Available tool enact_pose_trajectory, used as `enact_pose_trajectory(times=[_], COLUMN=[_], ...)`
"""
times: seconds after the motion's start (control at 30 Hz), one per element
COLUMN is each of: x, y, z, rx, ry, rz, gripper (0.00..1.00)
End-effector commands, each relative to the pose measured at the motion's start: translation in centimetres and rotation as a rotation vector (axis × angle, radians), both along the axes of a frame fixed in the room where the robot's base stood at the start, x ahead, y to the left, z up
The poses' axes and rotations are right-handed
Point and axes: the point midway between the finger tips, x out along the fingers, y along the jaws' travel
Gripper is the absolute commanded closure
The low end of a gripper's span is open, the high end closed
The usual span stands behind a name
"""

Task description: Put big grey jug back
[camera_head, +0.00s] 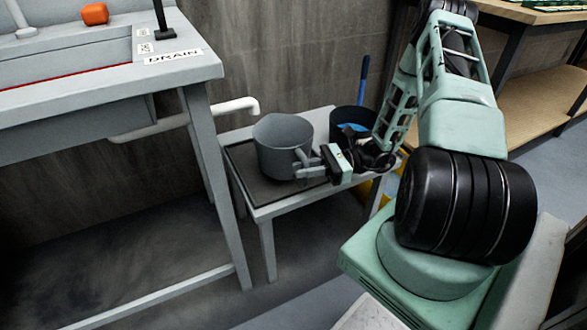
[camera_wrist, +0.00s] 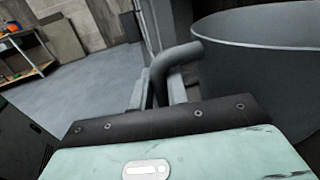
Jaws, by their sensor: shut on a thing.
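The big grey jug (camera_head: 280,141) stands upright on a dark mat (camera_head: 247,172) on a low grey table, in the head view. Its wide open top faces up and it looks empty inside. My gripper (camera_head: 304,165) reaches in from the right and is shut on the jug's handle. In the wrist view the bent grey handle (camera_wrist: 172,66) rises between my fingers, and the jug's body (camera_wrist: 262,75) fills the right side. The jug's underside is hidden, so I cannot tell for certain whether it touches the mat.
A dark bucket (camera_head: 341,124) with a blue-handled tool (camera_head: 362,80) stands behind my gripper on the low table. A white drain pipe (camera_head: 240,105) ends just left of the jug. The grey sink bench (camera_head: 205,68) stands at left, its leg close to the low table.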

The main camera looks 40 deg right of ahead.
Motion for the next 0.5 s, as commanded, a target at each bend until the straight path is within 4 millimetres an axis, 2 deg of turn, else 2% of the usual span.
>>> enact_pose_trajectory(times=[0.1,0.2,0.47,0.5], x=[2.5,3.9,5.7,5.7], y=[-0.7,-1.1,-1.6,-1.6], z=[-0.2,-0.2,-0.1,-0.9], rx=[-0.003,-0.002,-0.001,0.002], ry=[-0.003,-0.002,-0.002,0.001], rz=[0.002,0.001,0.002,0.001], gripper=[1.0,1.0,1.0,1.0])
